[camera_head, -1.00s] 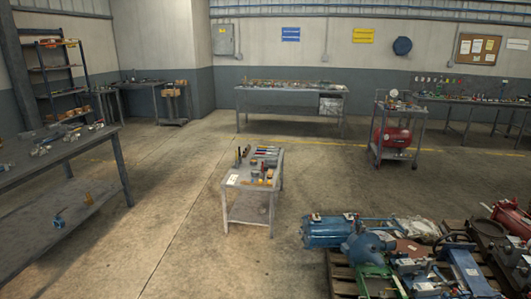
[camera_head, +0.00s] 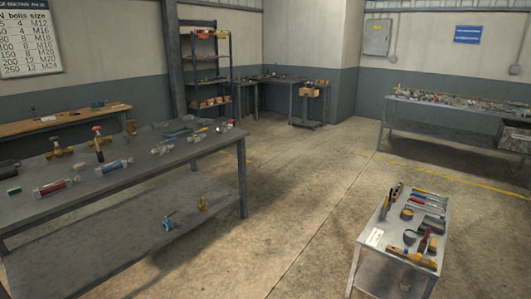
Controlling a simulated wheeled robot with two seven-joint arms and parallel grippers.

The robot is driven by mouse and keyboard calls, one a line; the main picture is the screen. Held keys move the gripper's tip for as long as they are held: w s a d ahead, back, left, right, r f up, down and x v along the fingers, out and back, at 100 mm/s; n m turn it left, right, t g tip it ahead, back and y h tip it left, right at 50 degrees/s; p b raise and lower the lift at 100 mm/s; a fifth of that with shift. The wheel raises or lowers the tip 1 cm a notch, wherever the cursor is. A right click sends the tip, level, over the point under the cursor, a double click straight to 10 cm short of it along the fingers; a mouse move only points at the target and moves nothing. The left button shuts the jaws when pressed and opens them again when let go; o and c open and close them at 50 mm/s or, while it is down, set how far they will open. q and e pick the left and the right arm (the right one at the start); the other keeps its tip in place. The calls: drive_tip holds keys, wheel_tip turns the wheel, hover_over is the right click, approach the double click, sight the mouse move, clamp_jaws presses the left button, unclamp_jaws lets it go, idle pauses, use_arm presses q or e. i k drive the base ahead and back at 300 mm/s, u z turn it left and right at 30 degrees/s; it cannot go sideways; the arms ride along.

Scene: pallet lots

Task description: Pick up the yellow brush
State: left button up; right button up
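I cannot make out a yellow brush for certain at this distance. A small metal table (camera_head: 367,253) stands at the lower right with several tools on it. A long yellow-orange item (camera_head: 410,257) lies along its front edge; I cannot tell whether it is a brush. Neither of my grippers is in view.
A metal shelf rack (camera_head: 232,75) stands at the back, with a corner table (camera_head: 272,80) beside it. A long bench (camera_head: 440,130) stands at the right by the wall. The concrete floor between the left workbench and the small table is clear.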

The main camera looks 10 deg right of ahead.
sight(387, 197)
drive_tip(key=z, duration=0.55)
drive_tip(key=i, duration=2.1)
drive_tip(key=z, duration=0.95)
